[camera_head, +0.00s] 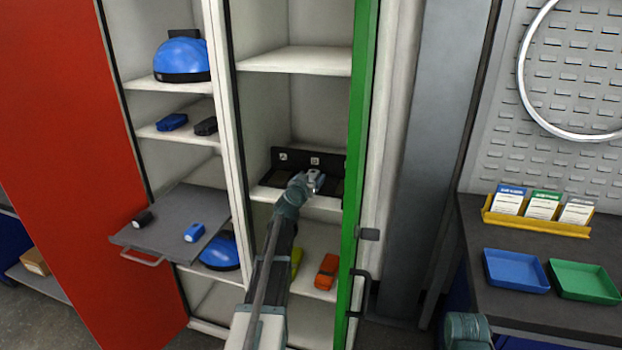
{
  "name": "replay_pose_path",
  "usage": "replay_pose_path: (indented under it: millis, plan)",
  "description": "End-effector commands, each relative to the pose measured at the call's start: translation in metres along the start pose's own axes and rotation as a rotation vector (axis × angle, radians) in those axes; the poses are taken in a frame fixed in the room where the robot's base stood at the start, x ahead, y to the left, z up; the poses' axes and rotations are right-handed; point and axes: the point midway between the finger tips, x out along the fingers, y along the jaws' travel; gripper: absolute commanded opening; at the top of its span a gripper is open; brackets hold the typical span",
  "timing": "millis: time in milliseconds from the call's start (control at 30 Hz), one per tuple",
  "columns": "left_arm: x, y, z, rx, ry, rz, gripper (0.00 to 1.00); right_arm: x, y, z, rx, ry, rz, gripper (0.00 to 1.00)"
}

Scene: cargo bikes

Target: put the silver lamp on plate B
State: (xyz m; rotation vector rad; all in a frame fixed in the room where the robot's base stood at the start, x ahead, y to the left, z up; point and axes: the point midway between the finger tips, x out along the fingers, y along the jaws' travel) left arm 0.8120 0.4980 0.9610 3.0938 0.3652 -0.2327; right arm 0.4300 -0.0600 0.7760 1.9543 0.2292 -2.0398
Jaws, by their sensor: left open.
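My left gripper (315,181) is open at the middle shelf of the tall cabinet, in front of the black plate unit (297,158). The unit has a raised back with small white labels, too small to read, so I cannot tell which plate is B. The gripper and arm cover part of the plates. A small silver-grey shape shows at the fingertips. I cannot tell whether it is the silver lamp or the fingers themselves. No silver lamp shows clearly elsewhere.
A green door edge (361,130) stands close to the right of my left arm. A pulled-out grey tray (165,222) holds a black lamp (142,219) and a blue lamp (194,232). An orange item (327,271) lies below. A blue tray (515,270) and green tray (583,281) sit on the right bench.

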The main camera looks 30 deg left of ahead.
Motion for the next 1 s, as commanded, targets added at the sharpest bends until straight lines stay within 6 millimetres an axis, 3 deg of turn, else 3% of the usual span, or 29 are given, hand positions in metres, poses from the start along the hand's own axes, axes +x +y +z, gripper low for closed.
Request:
replay_pose_path:
  millis: [167, 267, 733, 1000]
  plan:
    - [-0.001, 0.000, -0.005, 0.000, 0.000, 0.000, 0.79, -0.005, 0.001, 0.000, 0.000, 0.000, 0.000, 0.50]
    - [-0.013, 0.000, -0.004, 0.000, 0.000, 0.000, 0.79, -0.005, 0.001, 0.000, 0.000, 0.000, 0.000, 0.50]
    - [-0.103, 0.001, -0.004, -0.001, 0.000, -0.001, 0.79, -0.019, 0.002, 0.001, 0.000, 0.000, 0.000, 0.50]
    - [-0.121, 0.000, -0.003, 0.000, 0.000, 0.000, 0.79, -0.021, 0.002, 0.001, 0.000, 0.000, 0.000, 0.50]
